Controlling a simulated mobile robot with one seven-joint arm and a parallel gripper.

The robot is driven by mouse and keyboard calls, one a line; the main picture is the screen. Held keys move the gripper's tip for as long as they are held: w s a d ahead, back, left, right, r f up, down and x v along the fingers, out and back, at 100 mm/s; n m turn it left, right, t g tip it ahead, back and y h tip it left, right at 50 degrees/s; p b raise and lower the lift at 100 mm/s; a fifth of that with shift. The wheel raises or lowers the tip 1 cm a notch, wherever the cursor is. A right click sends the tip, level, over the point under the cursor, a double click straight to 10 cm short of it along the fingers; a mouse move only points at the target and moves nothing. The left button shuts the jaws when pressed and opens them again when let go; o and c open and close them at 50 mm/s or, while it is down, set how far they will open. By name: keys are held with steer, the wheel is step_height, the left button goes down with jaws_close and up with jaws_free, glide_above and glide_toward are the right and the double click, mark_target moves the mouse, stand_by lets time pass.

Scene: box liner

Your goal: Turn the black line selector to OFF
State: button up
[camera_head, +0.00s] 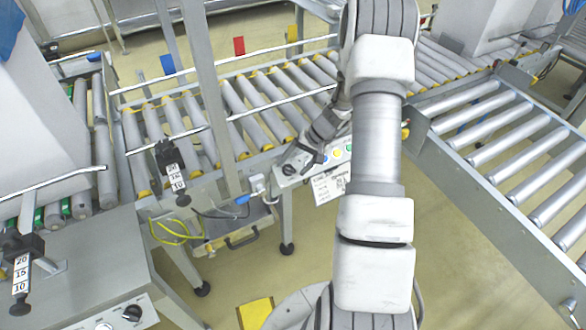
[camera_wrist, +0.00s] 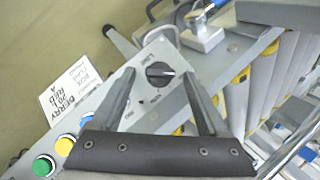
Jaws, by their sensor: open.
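The black line selector (camera_wrist: 160,75) is a round knob with a pale pointer mark, on the grey face of a control box (camera_wrist: 150,52). In the wrist view it shows between the fingertips of my gripper (camera_wrist: 159,76), which is open with one finger on each side. Contact with the knob cannot be told. Small lettering around the knob is hard to read. In the head view the knob (camera_head: 289,170) is at the left end of the box, with my gripper (camera_head: 304,157) close over it and partly covering the box.
Green (camera_wrist: 43,165), yellow (camera_wrist: 65,145) and blue buttons sit along the same box. A white card (camera_wrist: 70,88) hangs from its edge. Roller conveyors (camera_head: 240,115) run behind and to the right (camera_head: 520,150). A cabinet (camera_head: 85,285) with another black knob (camera_head: 132,313) stands at left.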

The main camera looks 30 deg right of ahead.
steer(key=shift+w+a+f, duration=0.15)
steer(key=shift+a+f, duration=0.15)
steer(key=shift+f, duration=0.25)
jaws_close()
